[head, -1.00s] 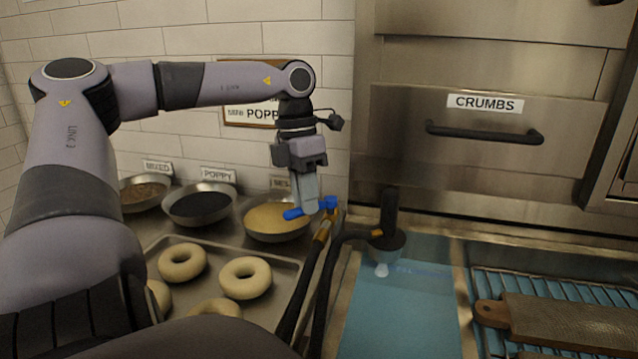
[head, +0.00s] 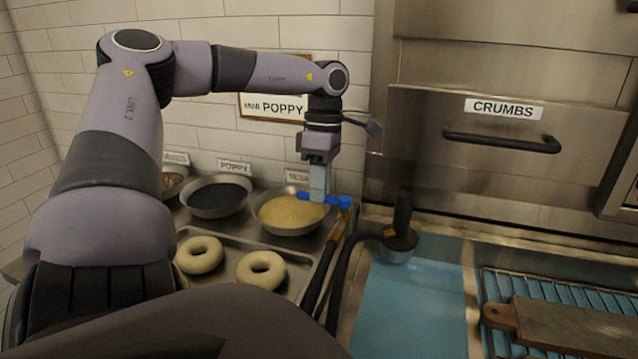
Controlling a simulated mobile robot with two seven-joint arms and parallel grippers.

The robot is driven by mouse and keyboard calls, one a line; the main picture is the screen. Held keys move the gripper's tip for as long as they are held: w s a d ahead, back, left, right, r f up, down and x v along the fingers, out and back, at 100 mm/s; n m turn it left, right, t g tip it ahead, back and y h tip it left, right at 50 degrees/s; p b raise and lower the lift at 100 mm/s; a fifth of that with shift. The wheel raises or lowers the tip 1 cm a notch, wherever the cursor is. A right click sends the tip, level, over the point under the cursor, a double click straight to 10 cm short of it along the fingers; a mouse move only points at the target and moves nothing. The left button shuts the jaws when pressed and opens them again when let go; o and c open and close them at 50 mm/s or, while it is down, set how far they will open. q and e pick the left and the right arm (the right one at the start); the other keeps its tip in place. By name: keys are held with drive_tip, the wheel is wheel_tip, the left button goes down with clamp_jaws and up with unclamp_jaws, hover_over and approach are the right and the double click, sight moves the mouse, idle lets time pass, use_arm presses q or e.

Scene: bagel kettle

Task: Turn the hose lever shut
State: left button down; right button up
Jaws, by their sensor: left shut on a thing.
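The blue hose lever (head: 344,202) sits at the top of the hose's brass fitting (head: 337,232), just right of the sesame pan. It points left, nearly level in the picture, with its left end a little higher. My left gripper (head: 319,196) comes down from above and is shut on the lever's arm; its fingers hide part of it. The black hose (head: 325,265) runs down from the fitting. A dark spray head (head: 401,240) stands over the blue water at right, and no white stream shows under it. My right gripper is out of view.
Pans of poppy (head: 217,197) and sesame (head: 289,213) stand left of the lever, behind a bagel tray (head: 230,249). A blue-water basin (head: 410,310) and a rack with a wooden-handled board (head: 560,325) lie right. The crumbs drawer (head: 500,135) is behind.

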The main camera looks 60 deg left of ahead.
use_arm(q)
drive_tip(key=shift+w+a+r+m, duration=0.1)
drive_tip(key=shift+w+r+m, duration=0.1)
drive_tip(key=shift+m, duration=0.1)
drive_tip(key=c, duration=1.1)
unclamp_jaws()
drive_tip(key=shift+f, duration=0.1)
drive_tip(key=r, duration=0.4)
drive_tip(key=w+a+r, duration=0.1)
drive_tip(key=r, duration=0.2)
